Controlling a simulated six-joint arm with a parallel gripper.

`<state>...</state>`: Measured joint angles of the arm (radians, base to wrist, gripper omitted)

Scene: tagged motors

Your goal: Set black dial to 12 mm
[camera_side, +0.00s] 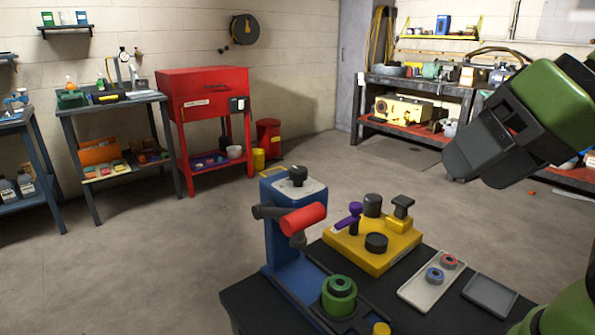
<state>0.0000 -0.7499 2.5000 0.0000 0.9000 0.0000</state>
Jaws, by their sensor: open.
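Several black parts could be the dial, and I cannot tell which one is. A black knob (298,175) sits on a light plate on top of the blue upright stand (281,225). On the yellow block (350,249) are a low round black knob (376,243) at the front, a taller black cylinder (373,204) behind it and a black T-shaped piece (403,206) at the right. No millimetre marks are readable. My gripper (472,166) is open and empty at upper right, above and well apart from the block.
A red cylinder (303,219) sticks out from the blue stand. A purple lever (352,212) stands on the yellow block. A green round part (339,296) is at the front. A pale tray (431,284) holds two rings, beside a grey tray (489,294). Open space lies above the bench.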

